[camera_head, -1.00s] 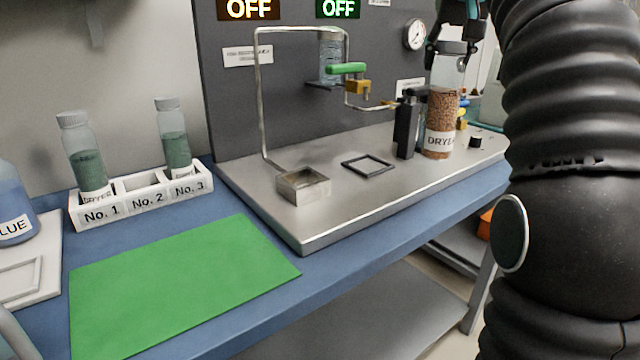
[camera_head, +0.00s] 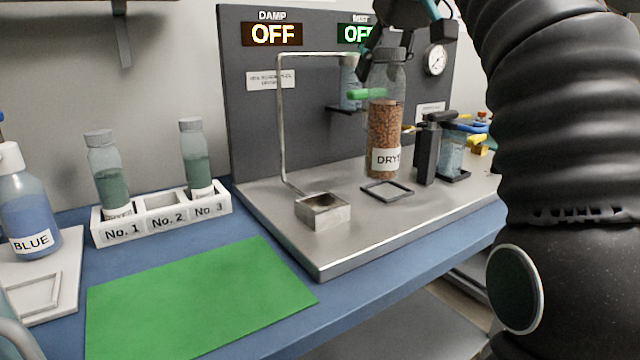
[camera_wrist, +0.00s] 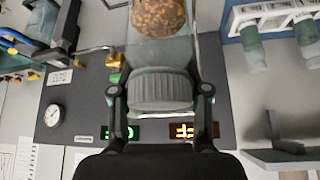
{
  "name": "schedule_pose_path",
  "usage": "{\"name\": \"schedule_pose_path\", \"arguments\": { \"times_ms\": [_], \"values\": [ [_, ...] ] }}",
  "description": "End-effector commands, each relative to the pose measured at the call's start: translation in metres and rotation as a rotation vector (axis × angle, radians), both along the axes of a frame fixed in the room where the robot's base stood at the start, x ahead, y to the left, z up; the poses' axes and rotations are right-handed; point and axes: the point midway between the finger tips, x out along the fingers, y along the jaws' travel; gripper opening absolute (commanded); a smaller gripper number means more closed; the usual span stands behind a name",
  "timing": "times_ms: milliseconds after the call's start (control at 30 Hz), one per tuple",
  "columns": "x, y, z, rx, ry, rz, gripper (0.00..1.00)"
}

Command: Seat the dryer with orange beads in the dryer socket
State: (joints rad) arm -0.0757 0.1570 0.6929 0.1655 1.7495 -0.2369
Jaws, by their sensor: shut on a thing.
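The dryer (camera_head: 385,125) is a clear bottle with orange-brown beads, a white label and a grey cap. It is upright, with its base just above or behind a dark square frame (camera_head: 367,190) on the metal bench plate, which looks like the dryer socket; I cannot tell the exact gap. My gripper (camera_head: 388,50) is shut on its cap from above. In the wrist view, my gripper (camera_wrist: 160,92) has one finger on each side of the ribbed grey cap (camera_wrist: 160,90), with the beads (camera_wrist: 158,17) beyond it.
A black block (camera_head: 427,150) stands right of the frame, and a small metal box (camera_head: 323,212) stands left of it. A bent pipe (camera_head: 282,120) rises behind. Green-bead bottles sit in a white rack (camera_head: 163,218). A green mat (camera_head: 200,300) lies clear in front.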

Motion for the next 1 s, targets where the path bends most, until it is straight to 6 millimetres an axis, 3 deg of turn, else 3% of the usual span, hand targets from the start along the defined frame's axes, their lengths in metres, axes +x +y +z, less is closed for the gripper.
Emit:
{"name": "schedule_pose_path", "arguments": {
  "times_ms": [600,767,1000],
  "values": [
    [0.048,0.089,-0.061,-0.001,0.001,0.002,0.00],
    [0.052,0.097,-0.067,0.000,0.000,-0.001,0.00],
    [0.052,0.097,-0.098,0.000,0.000,-0.001,0.00]
  ]
}}
